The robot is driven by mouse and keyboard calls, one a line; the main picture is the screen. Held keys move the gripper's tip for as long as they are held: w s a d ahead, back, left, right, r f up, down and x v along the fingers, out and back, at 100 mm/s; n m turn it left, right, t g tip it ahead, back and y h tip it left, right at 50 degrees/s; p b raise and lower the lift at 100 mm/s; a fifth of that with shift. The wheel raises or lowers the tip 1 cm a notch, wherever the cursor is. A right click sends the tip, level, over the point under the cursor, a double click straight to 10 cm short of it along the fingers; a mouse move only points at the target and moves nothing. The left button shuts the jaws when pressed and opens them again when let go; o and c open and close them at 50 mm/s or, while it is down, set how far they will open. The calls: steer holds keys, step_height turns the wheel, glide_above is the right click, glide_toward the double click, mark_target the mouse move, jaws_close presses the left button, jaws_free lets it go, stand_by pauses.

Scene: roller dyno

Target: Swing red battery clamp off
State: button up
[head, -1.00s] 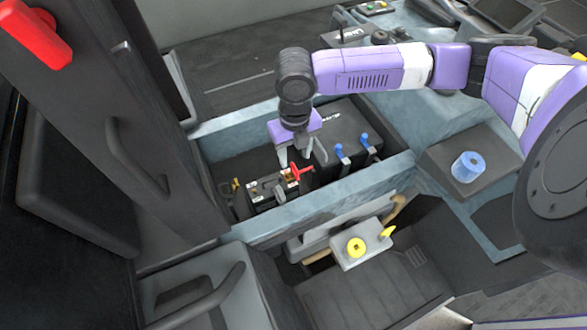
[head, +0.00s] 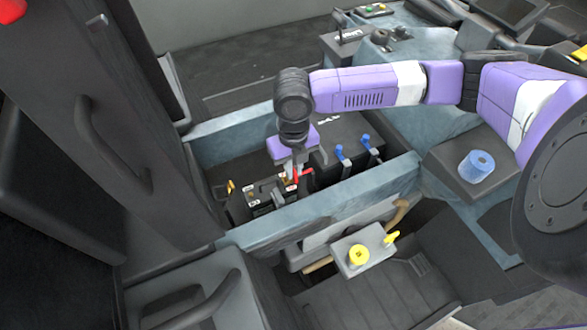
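The red battery clamp (head: 305,173) is a small red piece on top of the black battery (head: 262,192), inside the blue-grey bay. My gripper (head: 293,172) points down into the bay, right at the clamp, with its fingers close to or touching it. The fingers partly cover the clamp. Whether they are closed on it is too small to tell. A grey lever-like piece (head: 278,199) stands on the battery to the left of the clamp.
Two blue-topped levers (head: 339,152) stand just right of my gripper on a black box. The bay's front wall (head: 325,207) runs close in front. A grey block with yellow knobs (head: 362,251) sits nearer.

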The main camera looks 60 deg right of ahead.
jaws_close()
steer(key=shift+r, duration=0.1)
